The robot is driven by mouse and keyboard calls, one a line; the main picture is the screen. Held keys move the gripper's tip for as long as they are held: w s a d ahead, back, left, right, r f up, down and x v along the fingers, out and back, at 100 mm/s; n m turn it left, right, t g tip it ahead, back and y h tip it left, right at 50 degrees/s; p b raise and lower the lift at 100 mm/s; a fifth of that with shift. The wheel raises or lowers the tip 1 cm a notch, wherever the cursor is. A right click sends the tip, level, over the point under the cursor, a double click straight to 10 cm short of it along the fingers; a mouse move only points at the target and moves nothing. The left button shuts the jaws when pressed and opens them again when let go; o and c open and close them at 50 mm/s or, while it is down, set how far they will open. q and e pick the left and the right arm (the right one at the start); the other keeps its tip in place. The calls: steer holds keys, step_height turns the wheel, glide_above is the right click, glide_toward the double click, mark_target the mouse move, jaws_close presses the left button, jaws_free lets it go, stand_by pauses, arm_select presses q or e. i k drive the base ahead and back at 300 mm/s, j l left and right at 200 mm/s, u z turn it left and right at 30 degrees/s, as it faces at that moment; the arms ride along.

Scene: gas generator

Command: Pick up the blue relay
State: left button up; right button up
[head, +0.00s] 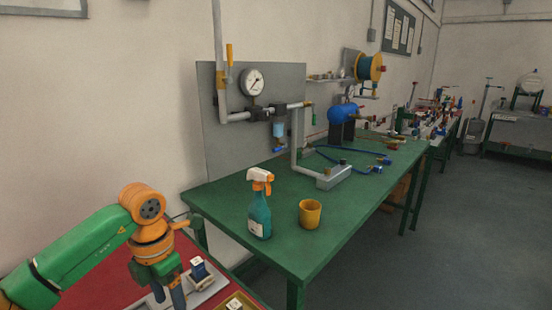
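A small blue block with a pale top, which looks like the blue relay (198,272), stands upright on a light grey base (213,287) at the lower left of the head view. My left gripper (167,297) points down just left of the blue relay and apart from it. Its fingers look spread, with nothing seen between them; the tips are close to the bottom edge of the picture. My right gripper is not in view.
The red table top (98,290) lies under my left arm. A yellowish box with a white piece (235,304) is cut off at the bottom edge. A green table (300,255) beyond holds a spray bottle (260,212) and a yellow cup (310,214).

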mark_target(198, 264)
steer(key=k+l, duration=0.35)
steer(key=k, duration=0.15)
steer(key=k+l, duration=0.35)
steer(key=k, duration=0.1)
